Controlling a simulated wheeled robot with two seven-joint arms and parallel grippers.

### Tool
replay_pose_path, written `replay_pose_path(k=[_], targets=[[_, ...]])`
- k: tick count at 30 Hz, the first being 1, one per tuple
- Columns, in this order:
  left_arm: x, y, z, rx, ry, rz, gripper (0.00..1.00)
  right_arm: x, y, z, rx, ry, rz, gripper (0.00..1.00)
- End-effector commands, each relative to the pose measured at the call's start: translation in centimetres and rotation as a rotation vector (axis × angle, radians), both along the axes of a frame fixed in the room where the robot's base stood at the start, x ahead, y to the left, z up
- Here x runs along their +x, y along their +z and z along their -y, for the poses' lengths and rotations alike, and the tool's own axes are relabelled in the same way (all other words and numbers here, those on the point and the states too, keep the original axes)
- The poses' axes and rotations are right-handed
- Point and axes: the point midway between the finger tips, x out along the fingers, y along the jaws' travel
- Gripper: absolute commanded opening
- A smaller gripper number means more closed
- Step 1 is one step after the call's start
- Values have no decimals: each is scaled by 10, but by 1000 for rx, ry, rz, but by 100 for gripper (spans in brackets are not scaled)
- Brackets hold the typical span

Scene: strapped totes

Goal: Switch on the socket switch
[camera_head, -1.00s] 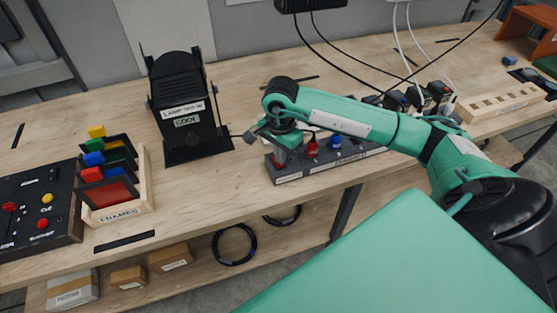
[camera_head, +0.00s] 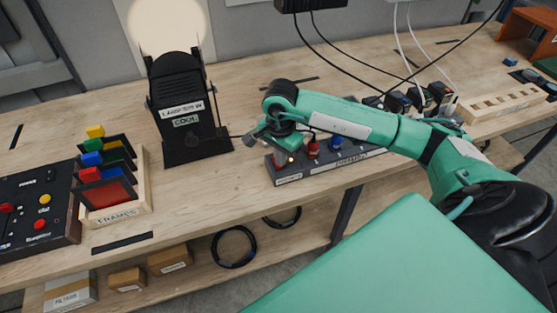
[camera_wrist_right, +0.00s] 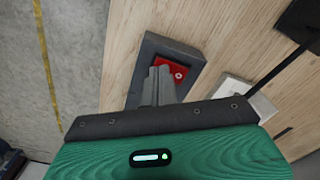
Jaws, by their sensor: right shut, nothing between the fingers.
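The dark grey socket strip (camera_head: 314,170) lies on the wooden bench. Its red socket switch (camera_wrist_right: 182,69) shows in the right wrist view, set in the end of the grey housing. My right gripper (camera_wrist_right: 158,76) is shut and empty, with its fingertips at the switch and covering its left part; I cannot tell whether they touch it. In the head view the right gripper (camera_head: 280,161) points down over the strip's left end. A small bright spot shows beside it. The black lamp (camera_head: 178,100) stands upright behind, and a bright round glow lies on the wall above it. My left gripper is out of view.
A wooden rack of coloured frames (camera_head: 137,202) and a black button panel (camera_head: 30,245) stand at the left. Several plugs and cables are at the strip's right. A wooden block with slots (camera_head: 500,98) lies farther right. The bench front before the lamp is clear.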

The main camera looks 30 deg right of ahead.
Motion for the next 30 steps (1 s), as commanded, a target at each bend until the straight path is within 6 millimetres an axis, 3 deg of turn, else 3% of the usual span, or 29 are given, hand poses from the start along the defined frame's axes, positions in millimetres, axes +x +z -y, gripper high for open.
replay_pose_path(k=[22,30], targets=[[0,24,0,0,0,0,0,1,62,0,0,0,2,0],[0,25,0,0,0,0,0,0,67,0,0,0,1,0]])
